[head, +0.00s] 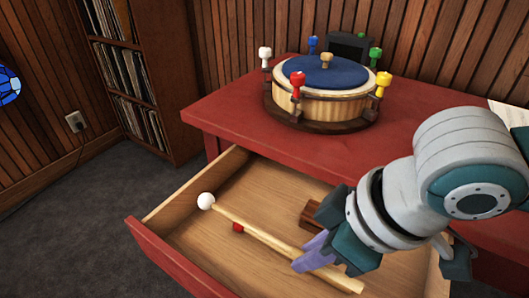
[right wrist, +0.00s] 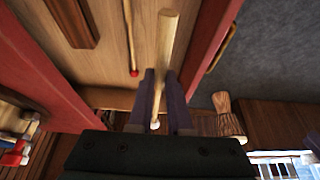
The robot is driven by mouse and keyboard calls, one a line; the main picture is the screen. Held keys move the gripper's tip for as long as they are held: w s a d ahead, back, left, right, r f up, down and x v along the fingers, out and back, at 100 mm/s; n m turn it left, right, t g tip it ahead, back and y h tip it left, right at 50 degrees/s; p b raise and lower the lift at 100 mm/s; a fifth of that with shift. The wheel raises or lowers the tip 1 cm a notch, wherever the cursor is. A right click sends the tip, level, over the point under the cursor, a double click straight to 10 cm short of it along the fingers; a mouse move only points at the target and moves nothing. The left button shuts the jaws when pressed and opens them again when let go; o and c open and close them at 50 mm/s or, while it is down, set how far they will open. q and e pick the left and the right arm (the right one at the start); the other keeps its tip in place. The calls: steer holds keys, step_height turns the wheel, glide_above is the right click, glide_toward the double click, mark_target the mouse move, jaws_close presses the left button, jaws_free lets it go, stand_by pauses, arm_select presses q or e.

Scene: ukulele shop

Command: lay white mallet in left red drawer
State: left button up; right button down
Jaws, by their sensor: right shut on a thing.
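The white mallet has a round white head (head: 206,201) and a pale wooden stick (head: 258,235). My right gripper (head: 315,254) is shut on the stick toward its handle end. The mallet slants over the inside of the open red drawer (head: 178,268), head toward the left. I cannot tell whether it touches the drawer floor. In the right wrist view the stick (right wrist: 164,55) runs between the fingers (right wrist: 160,98).
A red-headed mallet (head: 238,228) lies in the drawer, partly behind the held stick. A brown wooden block (head: 310,217) is near the drawer's back. A round drum with coloured pegs (head: 325,105) stands on the red table (head: 225,112). The drawer's left part is clear.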

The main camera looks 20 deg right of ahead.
steer(key=shift+d+f+b, duration=0.15)
steer(key=shift+f+b, duration=0.4)
steer(key=shift+b, duration=0.05)
steer(key=b, duration=0.7)
glide_above(302, 296)
steer(key=s, duration=0.1)
step_height(302, 296, down, 6)
steer(key=f+b, duration=0.1)
steer(key=f, duration=0.1)
steer(key=f+b, duration=0.1)
steer(key=f, duration=0.1)
steer(key=a+f+b, duration=0.1)
steer(key=shift+f+b, duration=0.3)
steer(key=shift+f, duration=0.1)
steer(key=shift+f+b, duration=0.4)
steer(key=shift+f, duration=0.3)
steer(key=c, duration=0.8)
jaws_free()
steer(key=shift+o, duration=0.2)
